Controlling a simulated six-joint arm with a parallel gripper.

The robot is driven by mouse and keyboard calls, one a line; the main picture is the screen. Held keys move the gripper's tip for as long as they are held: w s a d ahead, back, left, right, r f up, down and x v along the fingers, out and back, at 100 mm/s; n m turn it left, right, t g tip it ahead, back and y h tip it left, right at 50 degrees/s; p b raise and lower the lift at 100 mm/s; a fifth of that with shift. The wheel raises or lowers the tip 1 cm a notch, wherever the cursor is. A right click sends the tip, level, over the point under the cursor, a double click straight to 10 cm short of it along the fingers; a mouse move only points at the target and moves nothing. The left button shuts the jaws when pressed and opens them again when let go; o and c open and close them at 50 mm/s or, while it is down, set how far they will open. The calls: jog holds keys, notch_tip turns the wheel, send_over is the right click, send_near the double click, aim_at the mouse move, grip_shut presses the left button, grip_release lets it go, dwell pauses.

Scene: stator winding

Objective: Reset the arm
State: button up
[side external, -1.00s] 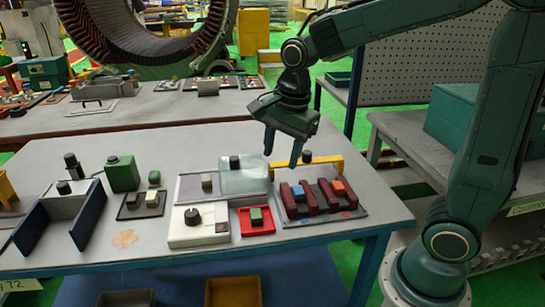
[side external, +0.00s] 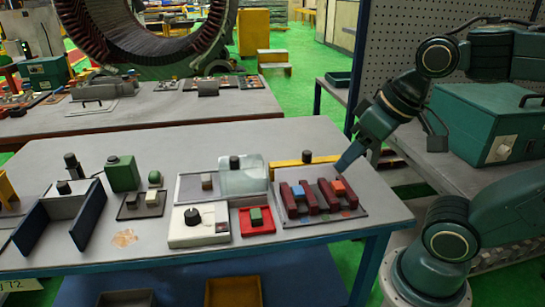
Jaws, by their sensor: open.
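My gripper (side external: 347,160) is at the right of the work table (side external: 330,138), beyond the dark red slotted fixture and apart from it. It points down and to the left, with nothing seen in its jaws. The gap between its fingers is hard to see from this side. The slotted fixture (side external: 312,197) sits on a grey plate, with a blue block (side external: 298,192) and an orange block (side external: 338,187) on it.
A yellow bar (side external: 290,164) with a black knob stands behind the fixture. A white box with a dial (side external: 198,226), a red tray (side external: 243,221), a green box (side external: 122,173) and a blue-walled channel (side external: 88,215) stand further left. A green case (side external: 490,125) is on the right bench.

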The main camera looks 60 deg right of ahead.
jog(key=shift+s+f+n, duration=0.1)
jog(key=shift+s+n, duration=0.35)
jog(key=shift+n, duration=0.05)
